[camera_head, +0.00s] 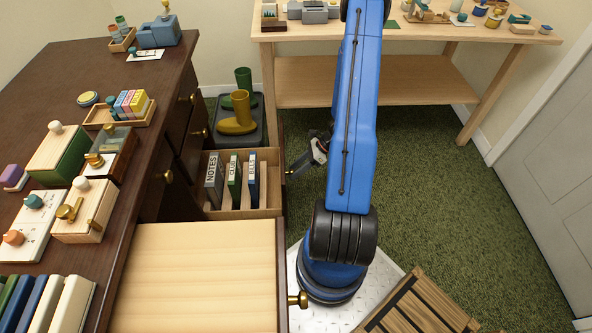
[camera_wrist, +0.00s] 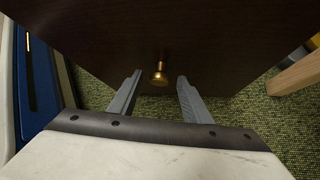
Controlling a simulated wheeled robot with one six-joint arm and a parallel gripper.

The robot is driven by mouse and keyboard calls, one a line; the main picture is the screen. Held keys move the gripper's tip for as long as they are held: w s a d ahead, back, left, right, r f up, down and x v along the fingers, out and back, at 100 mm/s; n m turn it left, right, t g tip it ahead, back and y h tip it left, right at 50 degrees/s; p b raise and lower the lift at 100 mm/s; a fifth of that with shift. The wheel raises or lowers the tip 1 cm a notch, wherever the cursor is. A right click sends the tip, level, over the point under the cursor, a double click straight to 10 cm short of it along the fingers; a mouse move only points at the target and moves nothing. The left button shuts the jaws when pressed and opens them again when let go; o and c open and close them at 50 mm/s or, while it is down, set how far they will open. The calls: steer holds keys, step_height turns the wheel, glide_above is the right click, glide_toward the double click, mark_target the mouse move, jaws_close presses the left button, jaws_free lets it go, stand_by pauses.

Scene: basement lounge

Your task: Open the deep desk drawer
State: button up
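The deep desk drawer (camera_head: 245,211) stands pulled out of the dark wooden desk (camera_head: 150,75). Several upright binders, one labelled NOTES (camera_head: 213,181), stand in it. Its dark front (camera_wrist: 160,30) fills the upper wrist view, with a brass knob (camera_wrist: 158,76) near the lower edge. The knob also shows in the head view (camera_head: 289,172). My gripper (camera_head: 299,167) is at the drawer's front, partly hidden by my blue arm. In the wrist view my gripper (camera_wrist: 158,84) is open, its fingers apart on either side of the knob and not touching it.
Nearer, a pale wooden panel (camera_head: 200,275) with a brass knob (camera_head: 298,299) juts from the desk. A slatted wooden crate (camera_head: 420,303) is at the bottom right. Boots (camera_head: 238,115) stand behind the drawer. A workbench (camera_head: 400,35) is at the back; green carpet lies clear at right.

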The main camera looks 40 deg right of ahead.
steer(key=v, duration=1.7)
steer(key=shift+r, duration=0.2)
steer(key=shift+d, duration=0.1)
